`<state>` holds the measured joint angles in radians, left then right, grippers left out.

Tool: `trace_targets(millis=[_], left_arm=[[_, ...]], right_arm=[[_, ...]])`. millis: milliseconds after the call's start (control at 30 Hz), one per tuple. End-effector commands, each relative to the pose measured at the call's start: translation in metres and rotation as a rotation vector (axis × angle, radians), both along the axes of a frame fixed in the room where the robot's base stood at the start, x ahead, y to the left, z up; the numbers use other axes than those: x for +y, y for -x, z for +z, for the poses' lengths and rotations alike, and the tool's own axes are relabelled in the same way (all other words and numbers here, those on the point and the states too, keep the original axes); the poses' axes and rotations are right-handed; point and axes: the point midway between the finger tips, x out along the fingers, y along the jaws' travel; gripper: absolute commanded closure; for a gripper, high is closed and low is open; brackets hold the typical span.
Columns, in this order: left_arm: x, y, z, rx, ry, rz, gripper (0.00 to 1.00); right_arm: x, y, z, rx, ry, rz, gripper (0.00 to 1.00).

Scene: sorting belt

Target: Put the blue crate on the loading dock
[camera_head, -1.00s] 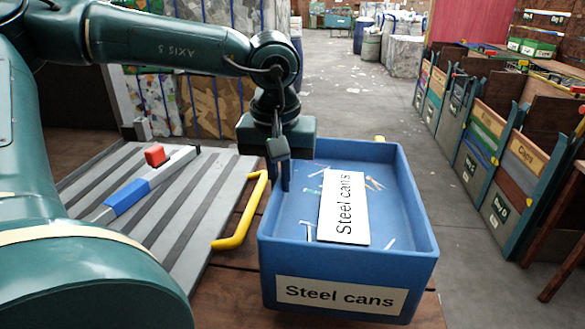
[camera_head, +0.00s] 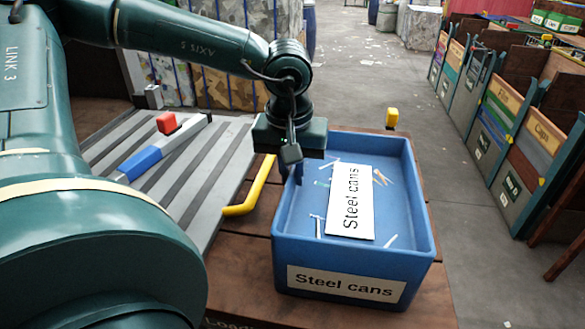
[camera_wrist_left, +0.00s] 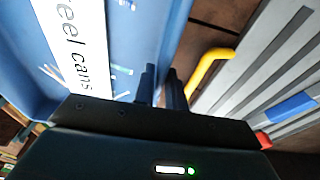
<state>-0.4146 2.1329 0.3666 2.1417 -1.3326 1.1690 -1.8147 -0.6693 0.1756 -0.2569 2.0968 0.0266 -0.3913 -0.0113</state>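The blue crate (camera_head: 354,254) carries "Steel cans" labels and stands upright over the brown plank top of the loading dock (camera_head: 238,275), whose front edge bears partly cut-off lettering. A white label card and several small light strips show inside the crate. My left gripper (camera_head: 294,176) is at the crate's left wall, pointing down. In the left wrist view, its two fingers (camera_wrist_left: 163,90) straddle the rim of the crate (camera_wrist_left: 174,45) with a narrow gap, closed on the wall. The crate's underside is hidden, so full contact with the planks cannot be confirmed. My right gripper is out of view.
A grey striped panel (camera_head: 205,187) with a yellow handle (camera_head: 250,190) lies left of the crate, bearing a blue-and-grey bar with a red block (camera_head: 167,122). A yellow post (camera_head: 392,118) stands behind the crate.

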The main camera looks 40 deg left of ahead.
Motion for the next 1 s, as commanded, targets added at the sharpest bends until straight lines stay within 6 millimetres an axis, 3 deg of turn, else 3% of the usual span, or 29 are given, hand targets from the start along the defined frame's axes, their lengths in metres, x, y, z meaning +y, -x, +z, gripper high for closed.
trace_targets(millis=[200,533,1000], left_arm=[[0.000,0.000,0.000,0.000,0.000,0.000,0.71],[0.000,0.000,0.008,-0.004,-0.001,0.000,0.71],[-0.007,0.012,0.099,-0.006,-0.002,0.000,0.71]], right_arm=[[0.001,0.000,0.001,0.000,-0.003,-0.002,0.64],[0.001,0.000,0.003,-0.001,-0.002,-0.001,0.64],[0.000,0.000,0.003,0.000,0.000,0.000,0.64]])
